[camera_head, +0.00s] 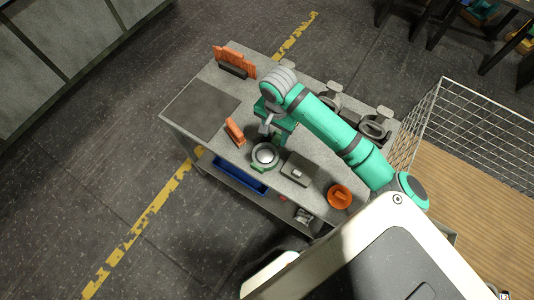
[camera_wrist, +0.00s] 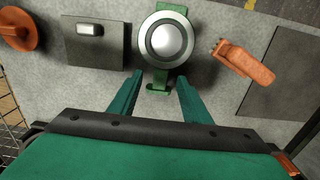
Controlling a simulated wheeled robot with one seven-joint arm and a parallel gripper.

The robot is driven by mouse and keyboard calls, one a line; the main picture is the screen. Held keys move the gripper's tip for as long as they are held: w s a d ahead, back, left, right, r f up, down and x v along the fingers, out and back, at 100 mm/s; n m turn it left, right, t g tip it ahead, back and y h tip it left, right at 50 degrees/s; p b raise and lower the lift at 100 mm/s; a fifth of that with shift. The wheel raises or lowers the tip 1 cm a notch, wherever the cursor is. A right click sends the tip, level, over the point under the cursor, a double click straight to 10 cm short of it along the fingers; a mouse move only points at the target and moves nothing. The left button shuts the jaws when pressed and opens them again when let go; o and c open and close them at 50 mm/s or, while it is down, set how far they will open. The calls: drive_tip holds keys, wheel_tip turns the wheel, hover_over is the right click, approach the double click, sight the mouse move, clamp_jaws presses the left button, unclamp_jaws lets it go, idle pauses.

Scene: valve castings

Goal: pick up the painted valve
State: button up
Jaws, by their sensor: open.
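In the wrist view the valve (camera_wrist: 166,40) is at the top middle, with a green end reaching down between my fingertips. My gripper (camera_wrist: 159,76) is open and empty, with one finger on each side of that green end. I cannot tell the height of the fingers above the bench. In the head view my gripper (camera_head: 268,130) is beside the valve, partly hidden by my arm.
A dark block (camera_head: 299,169) and an orange disc (camera_head: 340,196) lie right of the valve. An orange part (camera_head: 235,132) lies left, near a dark mat (camera_head: 200,108). Dark castings (camera_head: 373,128) stand behind. A blue bin (camera_head: 240,174) is below. A wire cage (camera_head: 470,120) is at right.

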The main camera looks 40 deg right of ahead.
sight(274, 142)
drive_tip(key=shift+w+d+f, duration=0.1)
drive_tip(key=shift+w+f, duration=0.05)
drive_tip(key=shift+f, duration=1.4)
drive_tip(key=shift+w+d+f, duration=0.1)
drive_tip(key=shift+f, duration=1.45)
clamp_jaws()
drive_tip(key=shift+r, duration=0.15)
